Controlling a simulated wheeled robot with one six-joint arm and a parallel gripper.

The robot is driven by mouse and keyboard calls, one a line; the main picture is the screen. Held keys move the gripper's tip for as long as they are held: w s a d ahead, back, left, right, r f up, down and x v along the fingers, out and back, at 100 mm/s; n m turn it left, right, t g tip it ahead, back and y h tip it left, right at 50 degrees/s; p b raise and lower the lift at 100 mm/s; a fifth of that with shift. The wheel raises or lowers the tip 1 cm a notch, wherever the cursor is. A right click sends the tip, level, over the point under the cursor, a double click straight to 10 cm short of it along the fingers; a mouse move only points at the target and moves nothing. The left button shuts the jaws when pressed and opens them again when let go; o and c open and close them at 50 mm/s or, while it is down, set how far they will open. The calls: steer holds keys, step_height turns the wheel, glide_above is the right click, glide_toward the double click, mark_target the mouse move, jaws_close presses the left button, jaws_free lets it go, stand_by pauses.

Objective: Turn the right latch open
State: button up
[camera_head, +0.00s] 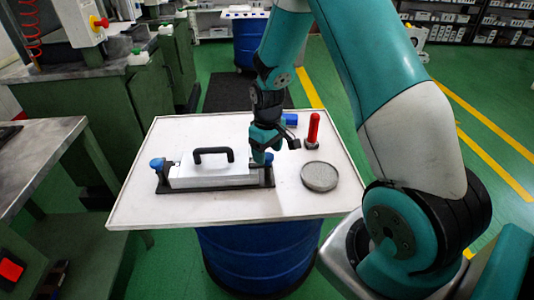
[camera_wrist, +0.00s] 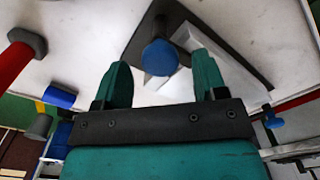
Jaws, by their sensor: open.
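The mould (camera_head: 212,175) is a pale box with a black handle (camera_head: 213,154) on a dark base on the white table. The left latch (camera_head: 157,163) has a blue knob at the mould's left end. The right latch (camera_head: 269,158) is at its right end, partly hidden by my gripper (camera_head: 262,154) in the head view. In the wrist view, the right latch's round blue knob (camera_wrist: 160,57) lies ahead of and between the two teal fingertips of my gripper (camera_wrist: 162,72). The fingers are apart, with visible gaps on both sides of the knob.
A red-handled tool (camera_head: 313,128) stands behind a round grey disc (camera_head: 319,177) on the table's right side. A blue object (camera_head: 290,119) is at the back edge. The table (camera_head: 215,208) is clear in front of the mould.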

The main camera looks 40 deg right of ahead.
steer(key=shift+f, duration=0.6)
steer(key=c, duration=0.9)
